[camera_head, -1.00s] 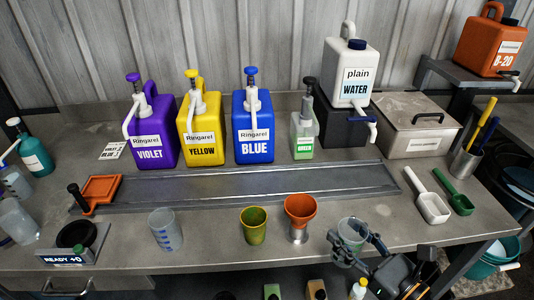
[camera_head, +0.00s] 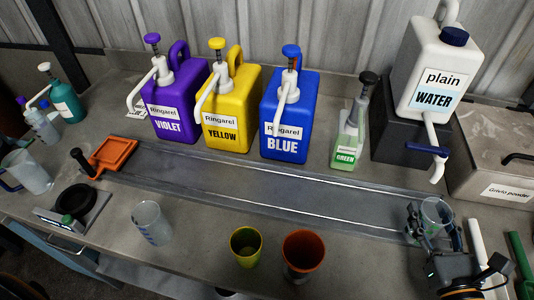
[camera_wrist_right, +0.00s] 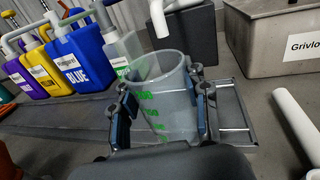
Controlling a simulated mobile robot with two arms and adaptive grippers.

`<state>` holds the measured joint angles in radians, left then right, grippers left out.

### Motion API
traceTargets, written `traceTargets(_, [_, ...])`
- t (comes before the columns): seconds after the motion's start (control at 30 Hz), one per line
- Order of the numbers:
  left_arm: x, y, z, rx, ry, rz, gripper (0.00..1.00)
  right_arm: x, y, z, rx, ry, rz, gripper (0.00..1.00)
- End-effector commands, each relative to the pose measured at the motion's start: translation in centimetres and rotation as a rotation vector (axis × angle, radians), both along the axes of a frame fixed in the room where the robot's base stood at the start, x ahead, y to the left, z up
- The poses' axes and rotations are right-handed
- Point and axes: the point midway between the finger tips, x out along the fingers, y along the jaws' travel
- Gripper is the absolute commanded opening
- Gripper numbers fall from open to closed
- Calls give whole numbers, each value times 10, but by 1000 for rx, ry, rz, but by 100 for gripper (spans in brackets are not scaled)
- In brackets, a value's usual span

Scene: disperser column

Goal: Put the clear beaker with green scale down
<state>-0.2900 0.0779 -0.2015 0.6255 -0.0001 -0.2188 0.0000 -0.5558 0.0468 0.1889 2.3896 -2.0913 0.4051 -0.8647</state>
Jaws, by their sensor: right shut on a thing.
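The clear beaker with green scale (camera_wrist_right: 165,100) is upright between the fingers of my right gripper (camera_wrist_right: 160,118) in the right wrist view. The green marks face the camera. In the head view the beaker (camera_head: 436,212) is at the right end of the metal drip tray (camera_head: 270,195), below the spout of the plain water jug (camera_head: 433,80). My right gripper (camera_head: 434,225) is shut on it. Whether the beaker's base touches the tray cannot be told. My left gripper is not in view.
A blue-scale beaker (camera_head: 151,222), a yellow-green cup (camera_head: 246,245) and an orange cup (camera_head: 303,254) stand along the front. Violet (camera_head: 175,108), yellow (camera_head: 230,110), blue (camera_head: 290,115) and green (camera_head: 349,135) dispensers stand behind the tray. A white scoop (camera_head: 480,255) lies right of the gripper.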

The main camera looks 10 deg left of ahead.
Motion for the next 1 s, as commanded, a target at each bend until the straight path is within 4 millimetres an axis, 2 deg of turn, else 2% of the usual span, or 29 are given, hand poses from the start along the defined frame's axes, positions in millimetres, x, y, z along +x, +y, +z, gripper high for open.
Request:
traceTargets(0.2, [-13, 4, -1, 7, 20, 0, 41, -2, -13, -5, 1, 17, -85, 17])
traceTargets(0.47, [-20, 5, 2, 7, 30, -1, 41, 4, -13, -4, 1, 17, -89, 17])
traceTargets(0.57, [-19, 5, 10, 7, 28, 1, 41, 22, -10, 0, 3, 14, -89, 17])
traceTargets(1.0, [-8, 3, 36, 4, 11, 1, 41, 137, 5, -3, 1, 16, -86, 17])
